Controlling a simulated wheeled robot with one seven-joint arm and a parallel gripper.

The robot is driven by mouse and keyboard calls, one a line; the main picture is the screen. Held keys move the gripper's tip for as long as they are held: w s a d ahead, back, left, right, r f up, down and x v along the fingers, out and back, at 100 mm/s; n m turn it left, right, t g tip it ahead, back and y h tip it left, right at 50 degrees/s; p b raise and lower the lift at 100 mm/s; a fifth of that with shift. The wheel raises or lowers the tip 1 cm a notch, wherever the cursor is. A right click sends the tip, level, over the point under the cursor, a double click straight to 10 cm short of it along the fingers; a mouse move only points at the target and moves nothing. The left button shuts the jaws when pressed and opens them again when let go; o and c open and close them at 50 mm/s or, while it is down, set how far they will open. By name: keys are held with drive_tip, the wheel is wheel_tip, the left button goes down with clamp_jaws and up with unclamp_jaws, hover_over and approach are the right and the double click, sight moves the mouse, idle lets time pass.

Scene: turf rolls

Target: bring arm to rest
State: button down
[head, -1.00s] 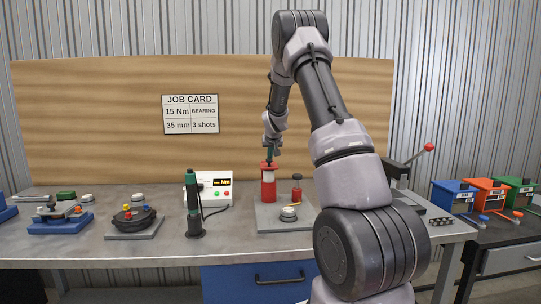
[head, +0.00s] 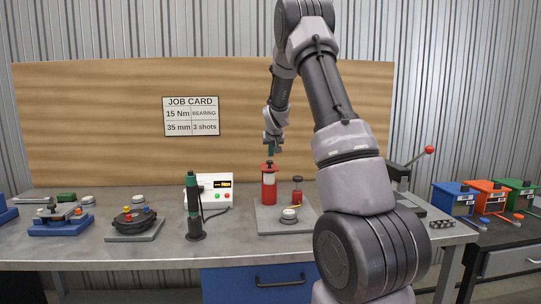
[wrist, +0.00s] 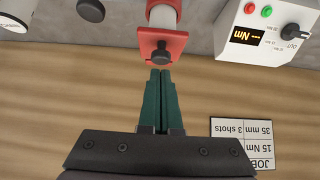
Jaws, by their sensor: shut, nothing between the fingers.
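My gripper (head: 272,152) hangs above the red cylinder (head: 269,185) with a black knob on top, which stands on a grey plate (head: 268,222) on the bench. In the wrist view my gripper (wrist: 160,72) shows two green fingers pressed together with nothing between them. My arm rises from the right front and bends down to the gripper.
The grey bench (head: 125,258) holds a green and black tool (head: 194,210), a white control box (head: 222,188), a round black fixture (head: 134,220) and a blue fixture (head: 62,222). A smaller red item (head: 297,191) stands beside the cylinder. Coloured bins (head: 490,196) stand at right. A wooden board (head: 100,120) backs the bench.

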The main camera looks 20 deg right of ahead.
drive_tip(key=s+a+f, duration=0.2)
drive_tip(key=s, duration=0.4)
drive_tip(key=s+a+r+y, duration=0.1)
drive_tip(key=s+a+r, duration=0.2)
drive_tip(key=s+r, duration=0.25)
drive_tip(key=s+a+r+m, duration=0.1)
drive_tip(key=s+a+r, duration=0.1)
drive_tip(key=s+r, duration=0.3)
drive_tip(key=s+a+r+y, duration=0.1)
drive_tip(key=s+a+r, duration=0.25)
drive_tip(key=s, duration=0.35)
drive_tip(key=s+a+r+y, duration=0.1)
drive_tip(key=s+a, duration=0.2)
drive_tip(key=s, duration=0.8)
drive_tip(key=s+a+r+g+y, duration=0.1)
drive_tip(key=s+a, duration=0.3)
drive_tip(key=s, duration=0.7)
drive_tip(key=shift+s+r+y, duration=0.25)
drive_tip(key=shift+r+y, duration=0.05)
drive_tip(key=shift+r, duration=0.2)
